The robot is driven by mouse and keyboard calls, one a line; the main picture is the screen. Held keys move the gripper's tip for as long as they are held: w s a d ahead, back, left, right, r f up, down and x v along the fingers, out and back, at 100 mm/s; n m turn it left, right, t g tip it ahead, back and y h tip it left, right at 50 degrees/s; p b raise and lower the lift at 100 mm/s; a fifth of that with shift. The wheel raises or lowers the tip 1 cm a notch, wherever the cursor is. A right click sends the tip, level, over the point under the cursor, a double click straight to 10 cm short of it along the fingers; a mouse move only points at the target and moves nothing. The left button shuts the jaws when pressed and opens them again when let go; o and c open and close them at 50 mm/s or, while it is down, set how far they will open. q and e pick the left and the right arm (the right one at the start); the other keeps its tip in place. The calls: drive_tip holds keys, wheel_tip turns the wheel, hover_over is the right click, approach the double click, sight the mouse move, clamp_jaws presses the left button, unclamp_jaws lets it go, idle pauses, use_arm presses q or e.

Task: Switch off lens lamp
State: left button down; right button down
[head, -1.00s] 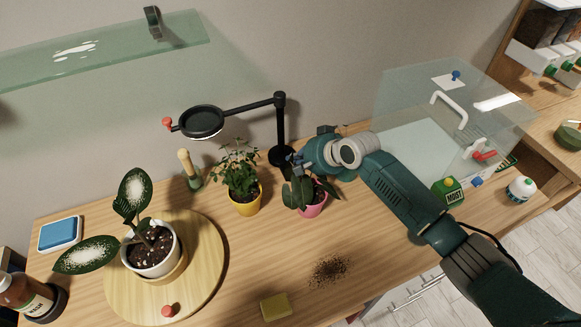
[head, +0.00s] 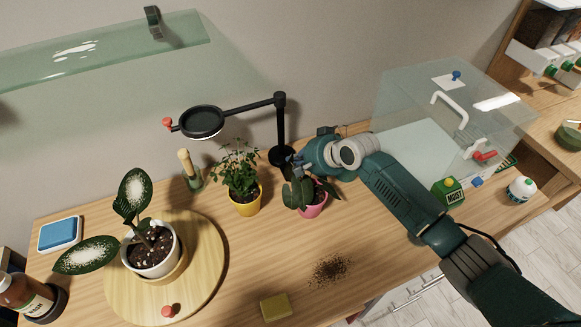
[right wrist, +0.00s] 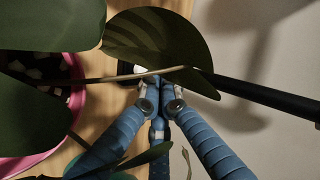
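The lens lamp stands at the back of the bench, with a round black lens head (head: 202,122) on a jointed arm, a black post (head: 281,125) and a round base (head: 281,156). My right gripper (head: 297,162) is beside the base, behind the pink-potted plant (head: 312,205). In the right wrist view, its blue fingers (right wrist: 160,82) come together beneath a large leaf (right wrist: 160,45); it looks shut, with nothing seen held. The leaf hides the lamp's switch and what the tips touch. My left gripper is out of view.
A yellow-potted plant (head: 244,200) and a green bottle (head: 189,170) stand beneath the lens. A white-potted plant (head: 150,255) stands on a round wooden board (head: 215,262). A clear case (head: 400,110) stands at right. Spilled soil (head: 331,268) and a yellow sponge (head: 276,307) lie in front.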

drive_tip(key=shift+f, duration=0.25)
drive_tip(key=shift+f, duration=0.25)
idle(0.4)
drive_tip(key=shift+r, duration=0.1)
drive_tip(key=shift+r+p, duration=0.55)
drive_tip(key=shift+p, duration=0.15)
wheel_tip(320, 180, up, 6)
drive_tip(key=p, duration=0.6)
idle(1.2)
